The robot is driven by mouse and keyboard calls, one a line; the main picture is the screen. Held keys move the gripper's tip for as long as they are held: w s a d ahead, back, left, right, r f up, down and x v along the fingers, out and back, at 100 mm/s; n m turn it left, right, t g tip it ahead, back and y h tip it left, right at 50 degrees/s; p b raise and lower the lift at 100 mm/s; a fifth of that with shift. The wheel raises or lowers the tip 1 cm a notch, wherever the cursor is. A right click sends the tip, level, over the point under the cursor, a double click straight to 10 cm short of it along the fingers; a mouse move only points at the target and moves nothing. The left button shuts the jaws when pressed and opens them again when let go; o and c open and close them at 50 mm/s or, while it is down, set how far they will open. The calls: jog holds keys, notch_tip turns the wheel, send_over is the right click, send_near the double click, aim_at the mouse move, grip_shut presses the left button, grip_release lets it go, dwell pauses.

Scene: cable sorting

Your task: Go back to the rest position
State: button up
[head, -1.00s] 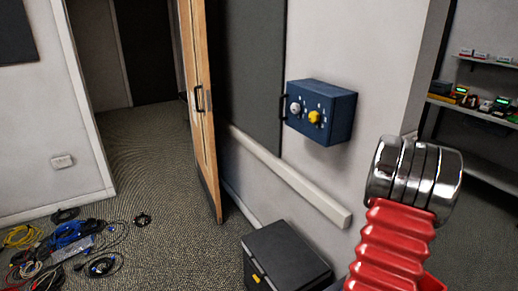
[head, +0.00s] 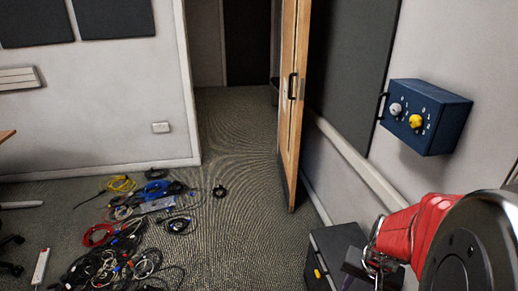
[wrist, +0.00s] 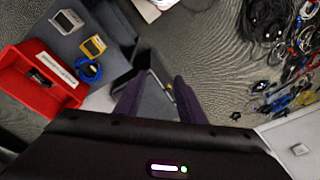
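My gripper (head: 366,264) shows small at the lower right of the head view, beyond my red arm sleeve and in front of the black case. In the wrist view my gripper (wrist: 156,92) has its two dark fingers spread apart with nothing held between them. The black case (wrist: 152,103) shows beyond and between the fingers. It stands on the floor by the wall in the head view (head: 328,250). Part of the case is hidden by my arm.
Tangled cables (head: 125,250) lie on the carpet at left, with a white power strip (head: 41,266). A wooden door (head: 290,100) stands open. A blue switch box (head: 428,115) is on the wall. The wrist view shows a red bin (wrist: 22,92) and a blue coil (wrist: 89,69). Carpet before the door is clear.

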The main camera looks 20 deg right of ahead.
jog(key=a+r+n+t, duration=0.3)
jog(key=a+r+n, duration=0.5)
jog(key=a+r, duration=1)
jog(key=a, duration=0.2)
jog(key=shift+a+r+n+t+y, duration=0.15)
jog(key=shift+a+n+t+y, duration=0.15)
jog(key=shift+a+n, duration=0.1)
jog(key=shift+c, duration=0.6)
